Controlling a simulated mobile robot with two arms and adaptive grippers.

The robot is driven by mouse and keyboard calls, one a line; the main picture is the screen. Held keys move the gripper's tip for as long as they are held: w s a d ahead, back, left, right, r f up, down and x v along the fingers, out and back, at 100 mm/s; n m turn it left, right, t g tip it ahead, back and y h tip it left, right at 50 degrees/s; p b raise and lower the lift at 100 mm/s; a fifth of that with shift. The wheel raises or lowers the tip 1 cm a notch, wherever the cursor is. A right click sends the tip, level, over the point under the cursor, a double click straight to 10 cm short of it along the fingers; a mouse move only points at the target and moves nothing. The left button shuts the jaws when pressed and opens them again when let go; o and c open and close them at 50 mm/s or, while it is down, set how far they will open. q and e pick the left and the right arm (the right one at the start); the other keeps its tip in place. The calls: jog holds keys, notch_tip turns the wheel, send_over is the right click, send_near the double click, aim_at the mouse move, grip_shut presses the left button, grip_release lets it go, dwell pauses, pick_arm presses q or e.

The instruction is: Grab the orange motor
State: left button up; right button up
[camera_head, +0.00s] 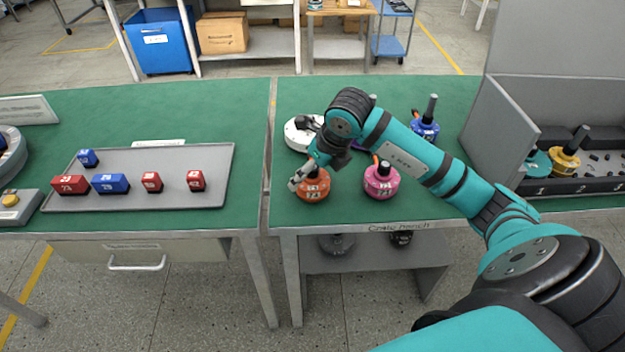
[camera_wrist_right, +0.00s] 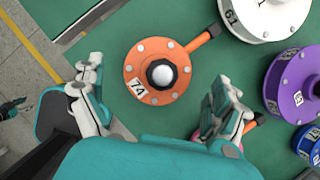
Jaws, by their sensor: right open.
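The orange motor (camera_head: 313,187) stands on the green bench near its front edge, left of the pink motor, in the head view. In the right wrist view the orange motor (camera_wrist_right: 161,71) shows from above, with a white label reading 74, a dark hub with a pale round tip, and an orange arm pointing up and right. My right gripper (camera_head: 303,176) is at the orange motor in the head view. In the right wrist view its open fingers (camera_wrist_right: 160,88) lie to either side below the motor, with nothing between them. My left gripper is not in view.
The pink motor (camera_head: 381,181) stands close on the right. A white motor (camera_head: 303,133) stands behind, and a purple motor (camera_wrist_right: 294,88) and blue motor (camera_head: 424,128) stand farther off. A grey tray (camera_head: 215,160) with several small blocks lies left. A grey divided box (camera_head: 600,185) stands right.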

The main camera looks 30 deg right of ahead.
jog(key=shift+x, duration=1.3)
jog(key=c, duration=1.5)
jog(key=shift+r, duration=0.1)
jog(key=shift+c, duration=0.8)
